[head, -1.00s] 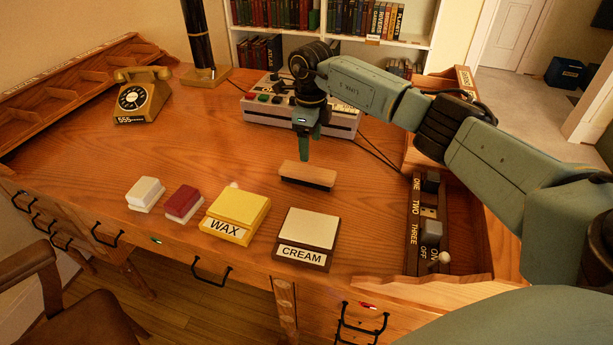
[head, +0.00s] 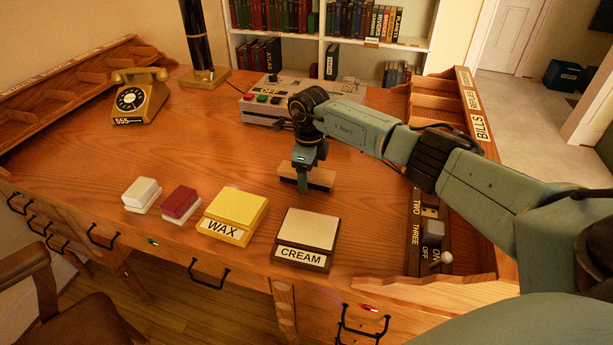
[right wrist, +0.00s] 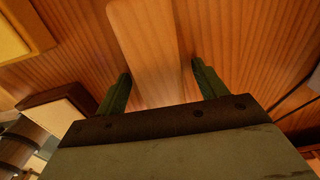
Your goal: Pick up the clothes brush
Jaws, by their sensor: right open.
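The clothes brush (head: 318,177) lies on the desk, a wooden block with a pale top and darker underside. It stands behind the cream box, in the middle right of the desk. My right gripper (head: 303,180) is low over the brush and hides part of it in the head view. In the right wrist view the fingers of the right gripper (right wrist: 160,85) are open, one on each side of the brush's wooden top (right wrist: 148,45), with gaps visible. I cannot tell whether they touch the desk. My left gripper is not in view.
The cream box (head: 307,230), yellow wax box (head: 235,212), red block (head: 181,202) and white block (head: 142,193) line the front. A grey machine (head: 262,108) stands behind the brush, a telephone (head: 139,97) at back left. A switch panel (head: 428,235) is at right.

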